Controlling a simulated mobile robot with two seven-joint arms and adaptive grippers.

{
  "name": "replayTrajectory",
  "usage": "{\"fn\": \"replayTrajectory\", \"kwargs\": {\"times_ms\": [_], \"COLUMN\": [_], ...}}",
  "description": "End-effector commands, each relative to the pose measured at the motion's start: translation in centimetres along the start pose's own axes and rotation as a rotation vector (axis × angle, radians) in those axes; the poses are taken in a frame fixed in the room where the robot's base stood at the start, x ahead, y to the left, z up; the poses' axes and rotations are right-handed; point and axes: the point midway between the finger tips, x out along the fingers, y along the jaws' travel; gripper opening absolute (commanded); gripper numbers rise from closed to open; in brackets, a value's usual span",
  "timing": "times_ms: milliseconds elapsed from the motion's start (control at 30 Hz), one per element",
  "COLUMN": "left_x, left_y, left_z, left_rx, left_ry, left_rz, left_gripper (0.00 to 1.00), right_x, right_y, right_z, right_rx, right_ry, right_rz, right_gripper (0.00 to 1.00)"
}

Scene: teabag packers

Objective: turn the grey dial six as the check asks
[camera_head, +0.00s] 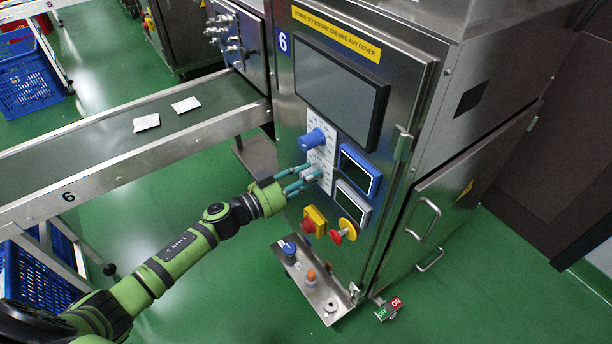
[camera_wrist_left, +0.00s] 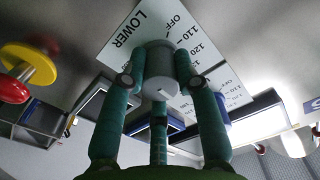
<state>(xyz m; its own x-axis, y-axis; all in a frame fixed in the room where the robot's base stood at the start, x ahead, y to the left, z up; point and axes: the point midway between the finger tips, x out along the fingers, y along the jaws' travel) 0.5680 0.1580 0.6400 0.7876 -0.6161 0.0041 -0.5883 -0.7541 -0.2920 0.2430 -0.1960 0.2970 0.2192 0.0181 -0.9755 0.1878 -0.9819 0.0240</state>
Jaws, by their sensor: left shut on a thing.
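The grey dial (camera_head: 312,174) sits on the white scale plate on the front of machine 6, below a blue dial (camera_head: 313,139). My left gripper (camera_head: 305,177) is shut around the grey dial, its teal fingers reaching in from the left. In the left wrist view the dial (camera_wrist_left: 161,72) is between the fingers, in front of a plate (camera_wrist_left: 118,40) marked LOWER, OFF, 110 and 120. The dial's pointer setting cannot be read. My right gripper is not in view.
A dark screen (camera_head: 338,92) is above the dials. A blue-framed display (camera_head: 360,170) and a grey-framed display (camera_head: 352,203) are to the right. A red button on yellow (camera_head: 345,230) and a yellow-red switch (camera_head: 314,221) sit below. A conveyor (camera_head: 90,146) with two white packets runs left.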

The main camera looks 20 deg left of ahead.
Motion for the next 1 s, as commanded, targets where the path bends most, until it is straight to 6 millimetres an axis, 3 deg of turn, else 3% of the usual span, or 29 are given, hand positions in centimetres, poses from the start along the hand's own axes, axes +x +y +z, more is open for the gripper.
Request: {"fn": "replayTrajectory", "kwargs": {"times_ms": [300, 1000], "left_x": [-0.2, -0.2], "left_y": [0.0, -0.2], "left_z": [0.5, 0.6], "left_rx": [0.192, 0.814], "left_ry": [-0.012, -0.016], "left_rz": [-0.001, 0.001], "left_gripper": [0.0, 0.0], "right_x": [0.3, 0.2], "right_y": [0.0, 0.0], "right_z": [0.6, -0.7], "right_rx": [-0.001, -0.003], "right_ry": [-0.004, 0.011], "right_rz": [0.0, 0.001], "right_gripper": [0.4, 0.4]}}
